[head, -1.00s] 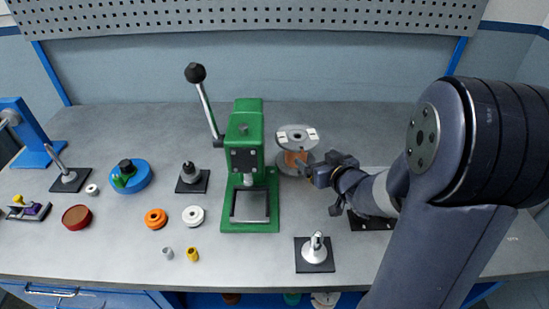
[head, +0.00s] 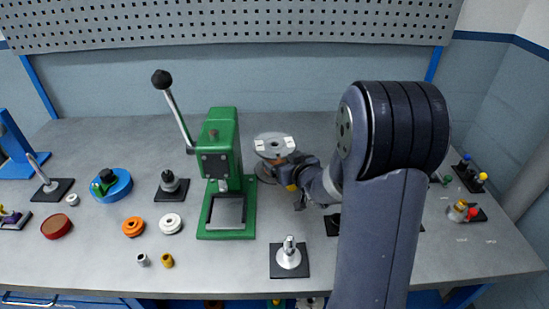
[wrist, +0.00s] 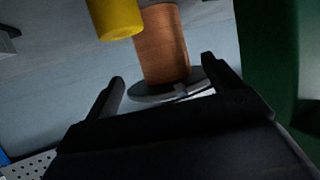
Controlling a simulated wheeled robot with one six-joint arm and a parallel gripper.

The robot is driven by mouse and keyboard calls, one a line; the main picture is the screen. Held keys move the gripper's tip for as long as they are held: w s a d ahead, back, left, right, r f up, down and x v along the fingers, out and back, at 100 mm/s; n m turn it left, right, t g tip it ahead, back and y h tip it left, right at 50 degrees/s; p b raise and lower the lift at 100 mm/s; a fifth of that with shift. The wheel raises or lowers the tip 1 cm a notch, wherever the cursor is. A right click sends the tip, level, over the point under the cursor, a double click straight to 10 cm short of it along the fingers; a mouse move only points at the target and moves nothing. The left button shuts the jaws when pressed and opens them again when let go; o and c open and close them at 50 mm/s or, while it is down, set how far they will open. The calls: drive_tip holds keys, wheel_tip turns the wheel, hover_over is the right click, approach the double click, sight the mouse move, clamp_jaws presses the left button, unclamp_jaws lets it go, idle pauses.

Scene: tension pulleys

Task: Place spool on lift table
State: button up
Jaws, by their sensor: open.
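The spool (head: 275,145) has a grey top flange with white patches and stands on the bench right of the green press. In the wrist view its copper-coloured winding (wrist: 165,45) and a grey flange show between and beyond the fingertips. My gripper (head: 288,179) is at the spool's right front side and hides much of its winding in the head view. In the wrist view my gripper (wrist: 163,70) is open, one finger towards each side of the spool; I cannot tell whether they touch it. I cannot identify the lift table with certainty.
The green press (head: 222,165) with its raised lever stands close left of the spool. A black base with a silver post (head: 288,255) is in front. A yellow cylinder (wrist: 115,18) shows beside the spool in the wrist view. Rings and small parts lie at left.

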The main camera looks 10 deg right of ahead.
sight(279, 158)
drive_tip(key=shift+a+p+x, duration=0.2)
drive_tip(key=shift+p+x, duration=0.15)
drive_tip(key=shift+x, duration=1.9)
drive_tip(key=shift+s+f, duration=0.1)
drive_tip(key=shift+s, duration=0.05)
drive_tip(key=shift+c, duration=0.4)
drive_tip(key=c, duration=1.3)
drive_tip(key=shift+c, duration=1.2)
